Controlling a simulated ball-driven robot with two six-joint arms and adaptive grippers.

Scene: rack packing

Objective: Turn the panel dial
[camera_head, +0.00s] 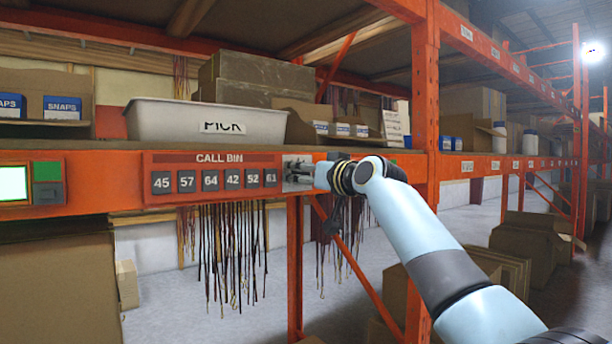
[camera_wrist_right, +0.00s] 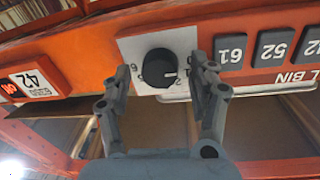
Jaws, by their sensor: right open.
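The panel dial (camera_wrist_right: 160,68) is a round black knob with a white pointer mark, on a pale square plate (camera_wrist_right: 184,38) with printed numbers. It shows in the right wrist view, at the upper middle. My right gripper (camera_wrist_right: 166,78) is open, with one finger on each side of the dial in that view. I cannot tell whether the fingers touch it. My left gripper is not in view.
Number buttons (camera_head: 208,181) sit left of the dial plate in the head view. A white PICK bin (camera_head: 205,122) and cardboard boxes (camera_head: 255,78) stand on the shelf above. An orange upright (camera_head: 425,90) stands right of the panel. Cords (camera_head: 232,250) hang below.

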